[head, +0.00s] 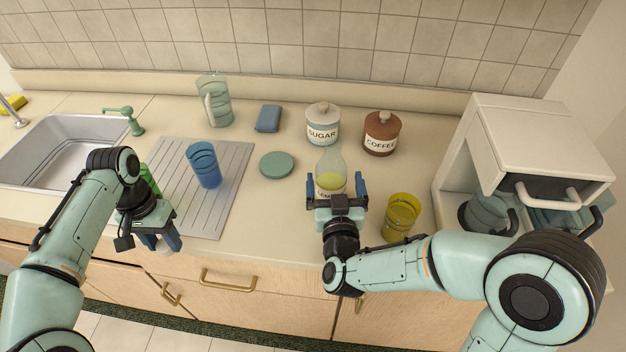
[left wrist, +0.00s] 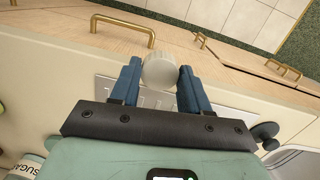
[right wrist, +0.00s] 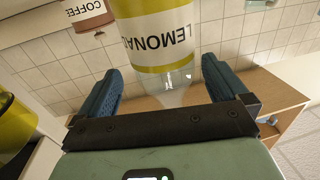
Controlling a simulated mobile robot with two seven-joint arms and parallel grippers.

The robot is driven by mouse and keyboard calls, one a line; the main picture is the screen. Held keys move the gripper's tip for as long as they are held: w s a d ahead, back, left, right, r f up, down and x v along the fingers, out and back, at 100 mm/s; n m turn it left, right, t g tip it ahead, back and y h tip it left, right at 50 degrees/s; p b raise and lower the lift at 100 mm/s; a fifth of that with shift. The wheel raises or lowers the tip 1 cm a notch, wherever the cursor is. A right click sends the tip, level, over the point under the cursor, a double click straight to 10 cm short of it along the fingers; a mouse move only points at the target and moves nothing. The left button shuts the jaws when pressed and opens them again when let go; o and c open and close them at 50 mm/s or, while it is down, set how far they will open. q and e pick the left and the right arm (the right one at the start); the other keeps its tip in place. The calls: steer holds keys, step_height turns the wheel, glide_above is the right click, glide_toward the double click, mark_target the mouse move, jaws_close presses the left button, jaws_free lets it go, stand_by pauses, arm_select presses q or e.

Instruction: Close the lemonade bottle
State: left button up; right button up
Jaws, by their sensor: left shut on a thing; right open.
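The lemonade bottle (head: 331,163) stands upright on the counter, clear above with a yellow label; I see no cap on its top. In the right wrist view the bottle (right wrist: 160,40) shows its label upside down. My right gripper (head: 338,190) is open at the bottle, with a finger on each side and gaps between fingers and bottle. My left gripper (head: 160,242) is shut on a whitish round cap (left wrist: 160,69), held over the counter's front edge, well left of the bottle. The cap shows only small in the head view.
A yellow cup (head: 401,217) stands close right of the bottle. Sugar (head: 322,130) and coffee (head: 382,135) jars are behind. A blue cup (head: 205,167) stands on the drainboard (head: 232,175); a green cup (head: 150,178) is partly hidden by my left arm. A white appliance (head: 540,150) is right.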

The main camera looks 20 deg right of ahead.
arm_select(q)
steer(key=shift+w+r+p, duration=0.15)
steer(key=shift+r+p, duration=0.5)
steer(key=shift+r, duration=0.1)
arm_select(e)
steer(key=x, duration=0.5)
steer(key=shift+w+a+r, duration=0.25)
